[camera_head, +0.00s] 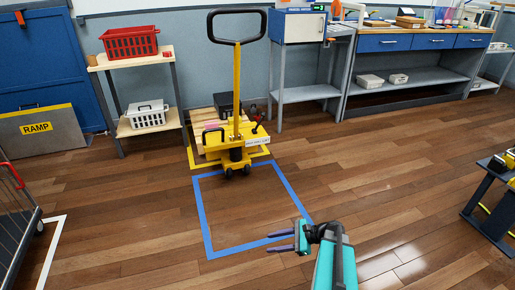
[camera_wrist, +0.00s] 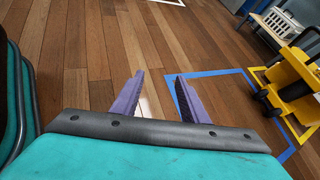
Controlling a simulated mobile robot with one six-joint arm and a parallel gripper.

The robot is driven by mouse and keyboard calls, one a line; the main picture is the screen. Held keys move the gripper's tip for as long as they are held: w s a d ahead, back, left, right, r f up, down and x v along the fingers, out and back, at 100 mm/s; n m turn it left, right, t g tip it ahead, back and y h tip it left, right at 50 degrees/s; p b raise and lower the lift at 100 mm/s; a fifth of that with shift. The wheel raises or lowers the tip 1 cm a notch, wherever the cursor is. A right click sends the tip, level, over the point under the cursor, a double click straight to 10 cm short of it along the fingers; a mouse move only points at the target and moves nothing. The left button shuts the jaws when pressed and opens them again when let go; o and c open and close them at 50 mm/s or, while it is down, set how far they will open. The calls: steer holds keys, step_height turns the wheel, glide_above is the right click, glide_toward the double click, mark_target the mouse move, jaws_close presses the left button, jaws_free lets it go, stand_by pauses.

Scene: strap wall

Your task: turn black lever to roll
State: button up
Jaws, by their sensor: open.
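A yellow pallet jack (camera_head: 237,85) stands upright at the back centre, with a black loop handle (camera_head: 237,41) on top of its mast. A small dark lever-like part (camera_head: 258,118) sticks out to the right of its body, with a bit of red near it. It is too small to read its setting. The jack's yellow base and black wheels also show in the wrist view (camera_wrist: 290,78), cut off at the right edge. My gripper (camera_head: 270,243) is open and empty, well in front of the jack. Its two purple fingers (camera_wrist: 160,80) stand apart over the floor.
A blue taped square (camera_head: 208,225) on the wood floor lies between my gripper and the jack. A pallet with a dark box (camera_head: 224,104) is behind the jack. A shelf with baskets (camera_head: 130,42) stands left, benches (camera_head: 410,43) right. A dark stand (camera_head: 490,195) is at right.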

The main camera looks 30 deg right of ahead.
steer(key=s+d+r+m+t+h+b, duration=0.1)
steer(key=s+d+r+m+t+b, duration=0.1)
steer(key=d, duration=0.7)
steer(key=s+d+r+m+t+h+b, duration=0.2)
steer(key=s+d+r+m+t+b, duration=0.1)
steer(key=d, duration=0.6)
steer(key=s+d+r+m+t+h+b, duration=0.1)
steer(key=s+d+r+m+t+b, duration=0.1)
steer(key=d, duration=0.7)
step_height(320, 180, up, 2)
steer(key=m+t+b, duration=0.1)
steer(key=m+t, duration=0.1)
steer(key=m, duration=0.1)
steer(key=shift+s+d+t+h+b, duration=0.25)
steer(key=shift+s+t+h+b, duration=0.05)
steer(key=shift+s+b, duration=0.1)
steer(key=shift+r, duration=0.1)
steer(key=shift+c, duration=1.1)
